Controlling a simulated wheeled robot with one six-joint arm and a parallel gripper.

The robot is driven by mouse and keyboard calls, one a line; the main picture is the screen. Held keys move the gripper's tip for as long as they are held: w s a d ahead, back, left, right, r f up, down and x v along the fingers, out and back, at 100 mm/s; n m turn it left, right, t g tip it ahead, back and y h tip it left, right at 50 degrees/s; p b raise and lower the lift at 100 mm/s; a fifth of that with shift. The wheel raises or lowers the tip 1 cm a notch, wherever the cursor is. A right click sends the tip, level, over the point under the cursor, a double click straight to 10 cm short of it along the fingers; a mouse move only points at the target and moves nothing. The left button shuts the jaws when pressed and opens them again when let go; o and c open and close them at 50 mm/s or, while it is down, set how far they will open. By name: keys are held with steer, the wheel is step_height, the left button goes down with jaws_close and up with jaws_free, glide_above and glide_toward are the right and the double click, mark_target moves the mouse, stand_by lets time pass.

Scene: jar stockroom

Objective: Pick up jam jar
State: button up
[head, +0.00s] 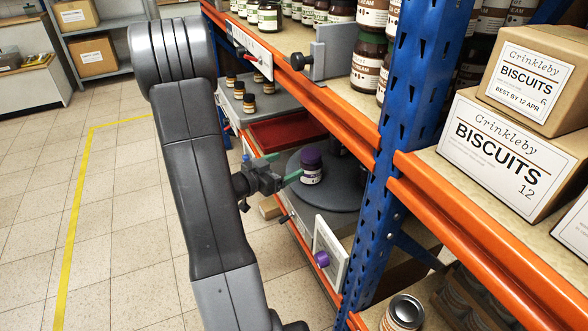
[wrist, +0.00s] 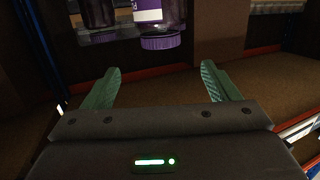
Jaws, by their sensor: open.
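A jar with a purple lid and a white-and-purple label (head: 311,170) stands upright on a dark round plate (head: 345,196) on the lower shelf. In the wrist view this purple-lidded jar (wrist: 158,38) shows lid-down at the top edge, partly cut off. My gripper (head: 284,170) is beside the jar, to its left in the head view, with its green fingers pointing toward it. In the wrist view my gripper (wrist: 160,82) has its fingers wide apart with nothing between them. The jar lies beyond the fingertips, roughly in line with the gap.
A red tray (head: 287,134) and small dark jars (head: 249,103) are behind the plate. The orange shelf beam (head: 330,122) runs above the gripper's level. A blue upright (head: 388,150) stands to the right. A white panel with a purple knob (head: 323,259) is in front.

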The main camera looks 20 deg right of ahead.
mark_target(313, 151)
steer(key=s+d+f+n+t+y+b, duration=0.1)
steer(key=s+d+f+n+t+b, duration=0.2)
steer(key=b, duration=0.4)
steer(key=shift+t, duration=0.7)
steer(key=x, duration=0.4)
steer(key=b+x, duration=0.1)
steer(key=x, duration=0.2)
steer(key=shift+w+a+r, duration=0.25)
steer(key=shift+w+r, duration=0.05)
steer(key=shift+r, duration=0.1)
steer(key=x, duration=0.2)
steer(key=b+x, duration=0.1)
steer(key=x, duration=0.2)
steer(key=shift+w+a+r, duration=0.1)
steer(key=shift+w+r, duration=0.05)
steer(key=shift+w, duration=0.35)
steer(key=shift+r, duration=0.1)
steer(key=c, duration=1.7)
step_height(313, 151, up, 10)
steer(key=p, duration=0.4)
